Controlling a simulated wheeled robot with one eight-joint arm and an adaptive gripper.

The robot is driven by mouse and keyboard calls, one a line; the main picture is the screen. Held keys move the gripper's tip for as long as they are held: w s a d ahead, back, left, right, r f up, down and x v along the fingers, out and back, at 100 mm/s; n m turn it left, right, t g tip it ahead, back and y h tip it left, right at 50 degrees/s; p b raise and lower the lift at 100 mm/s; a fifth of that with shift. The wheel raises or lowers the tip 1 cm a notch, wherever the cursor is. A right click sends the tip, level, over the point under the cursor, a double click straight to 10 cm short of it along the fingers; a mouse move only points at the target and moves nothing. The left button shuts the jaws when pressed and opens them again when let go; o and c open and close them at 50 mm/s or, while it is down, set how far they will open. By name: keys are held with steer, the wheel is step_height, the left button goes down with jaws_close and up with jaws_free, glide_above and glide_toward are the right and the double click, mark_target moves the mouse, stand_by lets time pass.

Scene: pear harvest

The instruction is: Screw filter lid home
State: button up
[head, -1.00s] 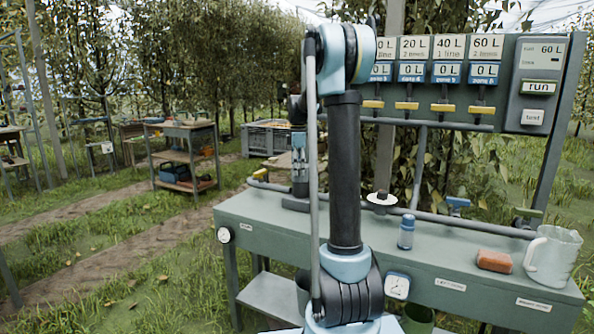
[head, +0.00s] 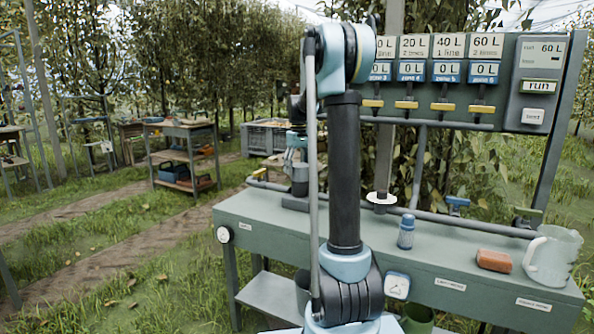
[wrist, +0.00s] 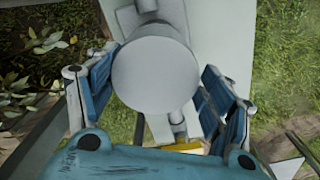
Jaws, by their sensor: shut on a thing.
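The filter lid (wrist: 155,75) is a plain grey round disc, seen from above in the wrist view. My gripper (wrist: 157,85) has a blue-padded finger on each side of it and is shut on it. In the head view my gripper (head: 295,150) is at the far left part of the bench, partly behind my arm. It is right above the dark grey filter body (head: 300,187), which stands upright. The lid's thread and the seam with the body are hidden, so I cannot tell how far it is seated.
A grey pipe (head: 480,221) with valve handles runs along the back. A control panel (head: 450,85) stands above it.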

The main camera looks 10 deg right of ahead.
steer(key=shift+s+a+r+m, duration=0.1)
steer(key=shift+a+m, duration=0.25)
steer(key=shift+m, duration=0.25)
steer(key=o, duration=1.2)
steer(key=shift+s+r, duration=0.1)
steer(key=shift+c, duration=0.2)
steer(key=shift+d, duration=0.1)
